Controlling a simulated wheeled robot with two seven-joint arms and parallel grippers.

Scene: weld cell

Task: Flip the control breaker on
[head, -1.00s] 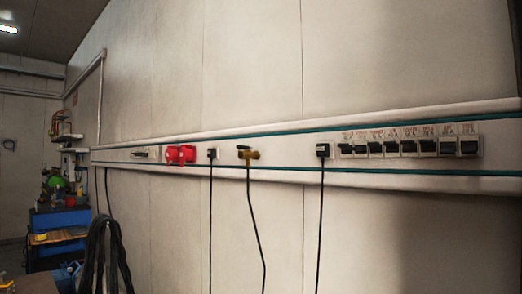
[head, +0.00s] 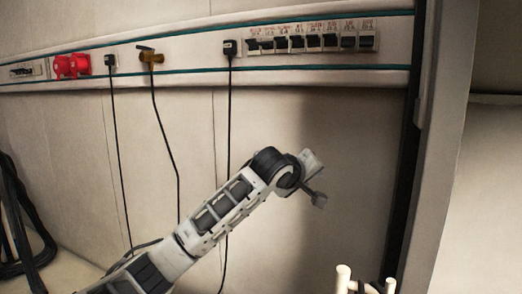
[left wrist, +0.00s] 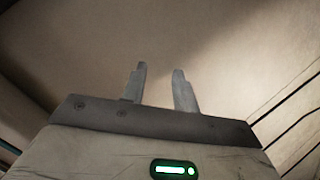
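A row of labelled breakers (head: 312,40) is mounted on the wall trunking at the upper middle of the head view. The labels are too small to read, so I cannot tell which one is the control breaker or how its lever is set. My left gripper (head: 316,182) is below the row, in front of the bare wall, and touches no breaker. In the left wrist view the two fingers (left wrist: 159,70) stand apart with nothing between them. I cannot make out my right gripper.
Left of the breakers are a black plug (head: 230,48), a yellow-brown plug (head: 151,57) and red sockets (head: 71,66). Cords hang down the wall, some behind my left arm. A vertical post (head: 437,150) stands at the right. Pale rods (head: 344,279) show at the bottom right.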

